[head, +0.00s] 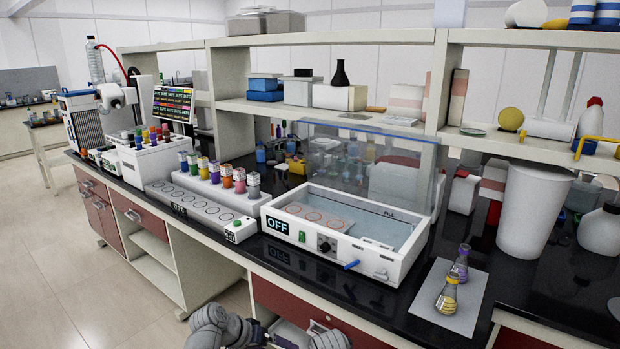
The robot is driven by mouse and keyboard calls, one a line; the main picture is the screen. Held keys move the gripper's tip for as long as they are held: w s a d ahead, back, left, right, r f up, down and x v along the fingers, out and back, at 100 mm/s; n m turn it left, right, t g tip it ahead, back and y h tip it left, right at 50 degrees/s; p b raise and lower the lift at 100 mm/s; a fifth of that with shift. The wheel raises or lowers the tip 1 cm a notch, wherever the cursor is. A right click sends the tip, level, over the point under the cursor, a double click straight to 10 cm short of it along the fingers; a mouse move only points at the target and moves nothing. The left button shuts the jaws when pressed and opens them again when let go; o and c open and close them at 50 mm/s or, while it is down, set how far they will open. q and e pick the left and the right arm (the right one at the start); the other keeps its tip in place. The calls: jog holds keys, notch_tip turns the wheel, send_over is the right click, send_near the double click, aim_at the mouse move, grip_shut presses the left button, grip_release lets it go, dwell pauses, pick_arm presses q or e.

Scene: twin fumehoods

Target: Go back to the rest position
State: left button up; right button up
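Part of my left arm (218,327) shows at the bottom edge, in front of the bench cabinets. A small dark part at its right end may belong to the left gripper, but it is cut off and its opening cannot be made out. A small grey piece of my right arm (330,339) shows just to the right at the bottom edge. The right gripper is outside the picture. No held object is visible.
On the black bench stand a water bath (350,232) marked OFF with a raised clear lid, a rack strip (205,208) with several coloured-cap bottles, and a white bin (535,212). Two flasks, one purple (460,264) and one yellow (447,297), stand on a grey mat (425,300).

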pick_arm(q)
jog(key=s+a+f+n+g+y, duration=0.1)
jog(key=s+a+f+g+y, duration=0.2)
jog(key=s+a+f+y, duration=0.35)
jog(key=s+d+r+m+g+y+p, duration=0.1)
jog(key=s+d+r+m+p, duration=0.2)
jog(key=s+d+r+p, duration=0.2)
jog(key=s+d+r, duration=0.2)
jog(key=d, duration=0.2)
jog(key=shift+y, duration=0.35)
jog(key=shift+s, duration=0.1)
jog(key=shift+c, duration=0.4)
dwell(2.4)
